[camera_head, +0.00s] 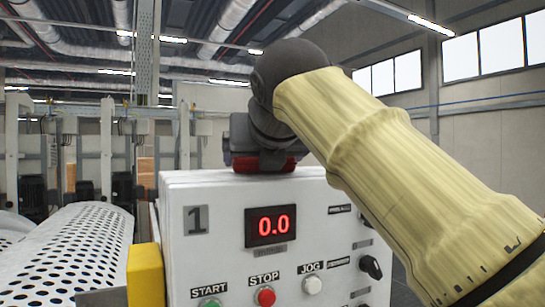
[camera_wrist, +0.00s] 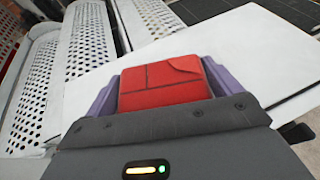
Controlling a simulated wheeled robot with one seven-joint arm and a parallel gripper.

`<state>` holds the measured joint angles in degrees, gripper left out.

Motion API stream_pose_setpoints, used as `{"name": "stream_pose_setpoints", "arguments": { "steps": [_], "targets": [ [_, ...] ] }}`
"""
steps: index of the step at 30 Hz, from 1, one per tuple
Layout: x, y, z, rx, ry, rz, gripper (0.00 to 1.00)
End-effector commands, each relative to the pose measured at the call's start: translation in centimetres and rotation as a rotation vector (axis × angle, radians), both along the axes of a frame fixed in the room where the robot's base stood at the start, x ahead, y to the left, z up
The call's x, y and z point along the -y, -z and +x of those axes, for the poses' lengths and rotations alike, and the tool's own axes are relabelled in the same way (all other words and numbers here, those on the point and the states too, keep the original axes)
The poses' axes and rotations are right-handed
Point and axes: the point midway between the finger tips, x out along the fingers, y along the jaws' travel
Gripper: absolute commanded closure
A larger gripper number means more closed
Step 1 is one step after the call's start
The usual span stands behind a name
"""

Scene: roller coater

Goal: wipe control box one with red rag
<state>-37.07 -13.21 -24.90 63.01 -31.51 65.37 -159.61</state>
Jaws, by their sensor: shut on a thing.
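Control box one (camera_head: 222,190) is a white box marked "1", with a red "0.0" display and START, STOP and JOG buttons on its front. The red rag (camera_wrist: 165,86) is a folded red block between the purple-grey fingers of my gripper (camera_wrist: 160,88) in the wrist view. My gripper (camera_head: 263,163) is shut on the rag and points down over the top of the box. In the head view the rag (camera_head: 266,165) shows as a red strip at the box's top surface. It looks to be touching the top, but the contact itself is hidden.
A perforated white guard (camera_head: 70,255) is at the left, with a yellow block (camera_head: 145,274) between it and the box. The perforated guard also shows in the wrist view (camera_wrist: 35,85). A knob (camera_head: 371,267) sticks out at the box's right front. The box top around the rag is clear.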

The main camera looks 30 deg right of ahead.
Motion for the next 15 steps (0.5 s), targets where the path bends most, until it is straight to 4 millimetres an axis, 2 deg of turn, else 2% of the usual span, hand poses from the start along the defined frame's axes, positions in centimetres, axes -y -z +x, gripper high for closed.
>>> {"name": "stream_pose_setpoints", "arguments": {
  "steps": [11,15],
  "targets": [
    [-0.27,-0.06,-0.01,0.002,0.001,-0.002,0.35],
    [-0.98,0.02,0.01,0.001,0.001,-0.002,0.35]
  ]
}}
